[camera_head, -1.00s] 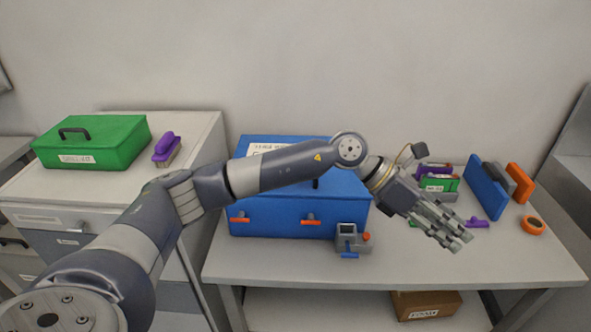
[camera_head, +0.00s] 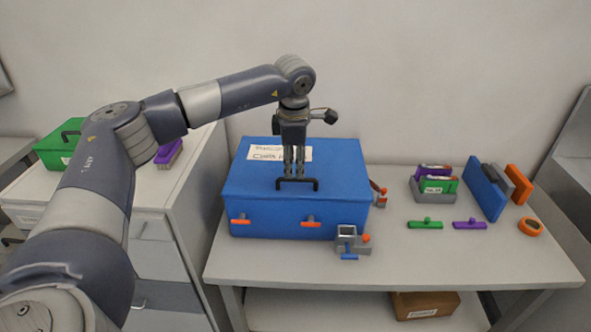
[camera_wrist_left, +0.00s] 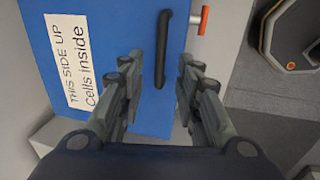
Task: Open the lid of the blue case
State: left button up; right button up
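The blue case (camera_head: 270,205) stands on the grey table with its lid closed. A white label (camera_head: 268,153) and a black handle (camera_head: 297,184) are on its lid. Two orange latches, a left one (camera_head: 240,221) and a right one (camera_head: 310,222), are on its front face. My left gripper (camera_head: 293,176) points down just above the handle. In the left wrist view its fingers (camera_wrist_left: 158,75) are apart, with the black handle (camera_wrist_left: 160,50) between them and nothing visibly gripped. The lid's label (camera_wrist_left: 75,60) also shows there. My right gripper is out of view.
A small grey device (camera_head: 350,240) stands close to the case's front right corner. Green and purple pieces, a grey holder (camera_head: 432,190) and upright panels (camera_head: 485,190) occupy the table's right side. A green case (camera_head: 52,150) sits on the left cabinet.

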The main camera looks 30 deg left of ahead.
aim_at(295, 180)
pick_arm(q)
jog(key=shift+w+a+f+p, duration=0.1)
jog(key=shift+w+f+p, duration=0.1)
jog(key=shift+f, duration=0.85)
jog(key=shift+w+a+f+p, duration=0.1)
jog(key=shift+w+f+p, duration=0.05)
jog(key=shift+f, duration=0.9)
grip_shut()
